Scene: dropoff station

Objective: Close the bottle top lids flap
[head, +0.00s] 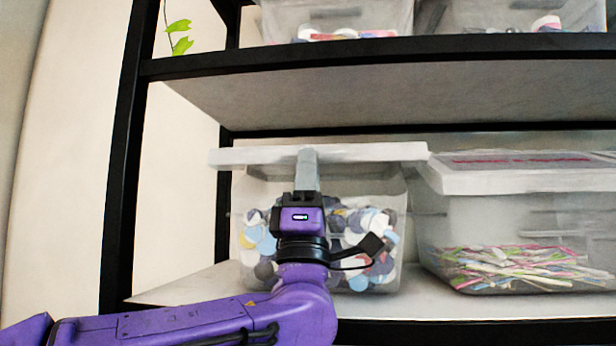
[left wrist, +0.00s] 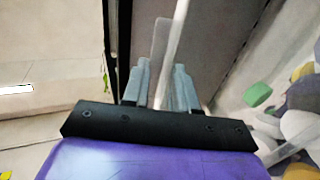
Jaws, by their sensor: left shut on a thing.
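The bin of bottle tops (head: 390,190) is a clear box on the shelf, filled with white, blue, dark and yellow caps. Its white lid flap (head: 375,152) lies roughly level across the top, seen nearly edge-on. I cannot tell how far it is from fully closed. My left gripper (head: 307,165) reaches up in front of the bin, its grey fingers at the middle of the flap's front edge. In the left wrist view the fingers (left wrist: 162,85) are shut on the flap's thin pale edge (left wrist: 179,40). My right gripper is not in view.
A second lidded bin (head: 500,215) with thin colourful sticks stands close on the right. The upper shelf (head: 400,47) holds more bins, with open space between it and the flap. A black shelf post (head: 128,150) stands at the left.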

